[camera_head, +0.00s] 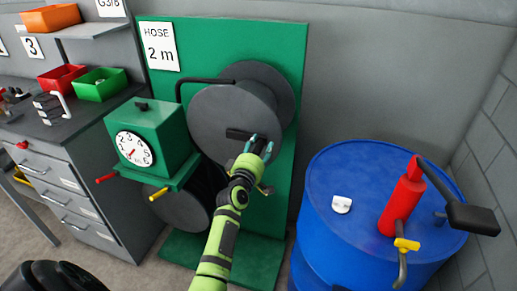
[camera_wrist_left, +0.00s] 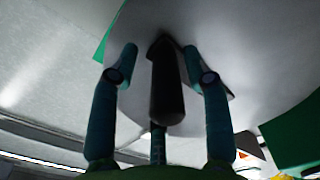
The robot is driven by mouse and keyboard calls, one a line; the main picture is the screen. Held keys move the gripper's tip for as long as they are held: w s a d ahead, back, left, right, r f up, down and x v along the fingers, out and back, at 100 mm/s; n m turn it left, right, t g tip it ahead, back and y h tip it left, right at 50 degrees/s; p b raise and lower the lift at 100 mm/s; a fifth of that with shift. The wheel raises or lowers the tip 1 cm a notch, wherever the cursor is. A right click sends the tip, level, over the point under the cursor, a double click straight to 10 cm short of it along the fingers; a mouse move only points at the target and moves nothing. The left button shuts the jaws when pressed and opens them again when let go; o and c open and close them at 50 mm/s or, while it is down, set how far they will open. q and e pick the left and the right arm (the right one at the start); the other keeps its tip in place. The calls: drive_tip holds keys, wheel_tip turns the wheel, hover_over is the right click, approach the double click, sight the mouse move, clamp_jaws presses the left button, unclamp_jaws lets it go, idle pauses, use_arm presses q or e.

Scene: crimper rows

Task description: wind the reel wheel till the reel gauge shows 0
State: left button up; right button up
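The grey reel wheel (camera_head: 222,122) stands on a green panel, with a black crank handle (camera_head: 243,134) on its face. The reel gauge (camera_head: 134,149) is a white dial on a green box to its left. Its red needle seems to point to the lower left; the exact reading is too small to tell. My left gripper (camera_head: 262,147) is at the handle's right end. My right gripper is not in view.
A sign reading "HOSE 2 m" (camera_head: 159,46) hangs above the gauge. A blue drum (camera_head: 335,235) with a red pump (camera_head: 402,203) stands at the right. A grey drawer cabinet (camera_head: 75,190) with red and green (camera_head: 99,85) bins stands at the left.

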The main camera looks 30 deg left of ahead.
use_arm(q)
drive_tip(key=shift+s+f, duration=0.1)
drive_tip(key=shift+s, duration=0.2)
drive_tip(key=v, duration=1.1)
drive_tip(key=shift+s+d, duration=0.2)
drive_tip(key=s+d+f+m+g+h, duration=0.1)
drive_tip(key=s+d+f+m+g, duration=0.25)
drive_tip(key=f, duration=0.75)
drive_tip(key=s+d+f+m+g+h, duration=0.2)
drive_tip(key=d+f, duration=0.2)
drive_tip(key=f, duration=0.7)
drive_tip(key=s+d+f+m+g+h, duration=0.1)
drive_tip(key=s+d+f+m+g, duration=0.2)
drive_tip(key=f, duration=0.8)
drive_tip(key=s+d+f+m+g, duration=0.3)
drive_tip(key=s+f+m, duration=0.2)
drive_tip(key=s+f, duration=0.85)
drive_tip(key=s+a+f+m+g, duration=0.1)
drive_tip(key=s+f+m+g, duration=0.1)
drive_tip(key=s, duration=0.9)
drive_tip(key=s+a+f+m+g, duration=0.1)
drive_tip(key=s+f+m+g, duration=0.2)
drive_tip(key=s, duration=0.8)
drive_tip(key=shift+a+f, duration=0.3)
drive_tip(key=shift+a, duration=0.05)
